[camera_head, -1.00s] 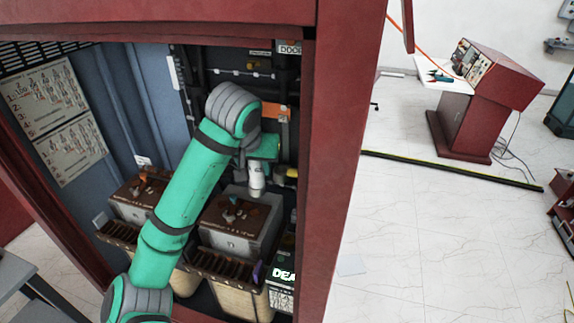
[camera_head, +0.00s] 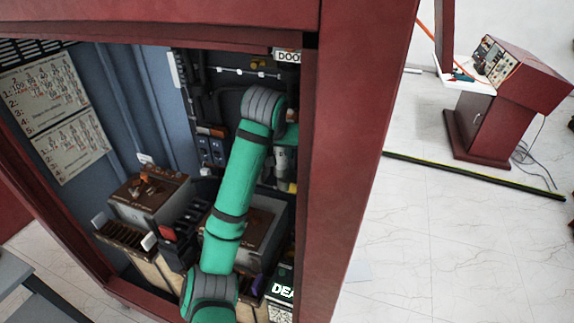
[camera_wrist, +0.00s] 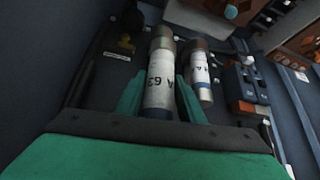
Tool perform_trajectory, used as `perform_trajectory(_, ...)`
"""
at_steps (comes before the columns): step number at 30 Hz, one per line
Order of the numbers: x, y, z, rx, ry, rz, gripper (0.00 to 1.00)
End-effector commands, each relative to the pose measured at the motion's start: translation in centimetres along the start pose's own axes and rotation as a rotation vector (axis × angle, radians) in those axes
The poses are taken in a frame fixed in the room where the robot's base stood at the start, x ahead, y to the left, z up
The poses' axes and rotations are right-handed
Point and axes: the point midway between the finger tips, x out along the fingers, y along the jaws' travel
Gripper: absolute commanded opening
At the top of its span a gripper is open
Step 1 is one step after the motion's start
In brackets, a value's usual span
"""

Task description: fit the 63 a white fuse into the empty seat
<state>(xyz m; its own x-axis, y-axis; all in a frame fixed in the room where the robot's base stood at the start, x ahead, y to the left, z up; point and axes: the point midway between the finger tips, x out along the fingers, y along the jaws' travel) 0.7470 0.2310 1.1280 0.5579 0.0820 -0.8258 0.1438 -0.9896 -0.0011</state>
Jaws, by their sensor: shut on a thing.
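The white fuse marked "63 A" (camera_wrist: 158,85) is between the two green fingers of my gripper (camera_wrist: 160,100) in the wrist view, with its metal cap pointing away from the palm. A second white fuse (camera_wrist: 199,75) stands just to its right, apart from my fingers. In the head view my arm reaches into the red cabinet and my gripper (camera_head: 285,145) is at the back right, largely hidden by the arm and door frame. The empty seat cannot be made out clearly.
Blue switch units (camera_wrist: 246,82) stand right of the fuses in the wrist view. Brown-topped boxes (camera_head: 150,197) fill the cabinet's lower part. The red cabinet post (camera_head: 350,140) stands close to the arm's right. A red console (camera_head: 500,110) is outside.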

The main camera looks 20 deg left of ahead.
Motion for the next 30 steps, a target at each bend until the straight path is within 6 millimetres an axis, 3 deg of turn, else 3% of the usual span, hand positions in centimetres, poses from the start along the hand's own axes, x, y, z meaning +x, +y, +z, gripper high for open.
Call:
perform_trajectory(6,4.5,0.3,-0.9,0.000,0.000,-0.002,0.00)
perform_trajectory(10,6.4,1.0,-1.2,0.004,0.001,0.002,0.00)
perform_trajectory(20,8.7,1.0,-1.3,0.002,0.001,0.000,0.00)
perform_trajectory(25,10.6,0.7,0.1,0.000,0.001,-0.001,0.00)
perform_trajectory(30,11.1,0.8,0.3,0.001,0.003,-0.001,0.00)
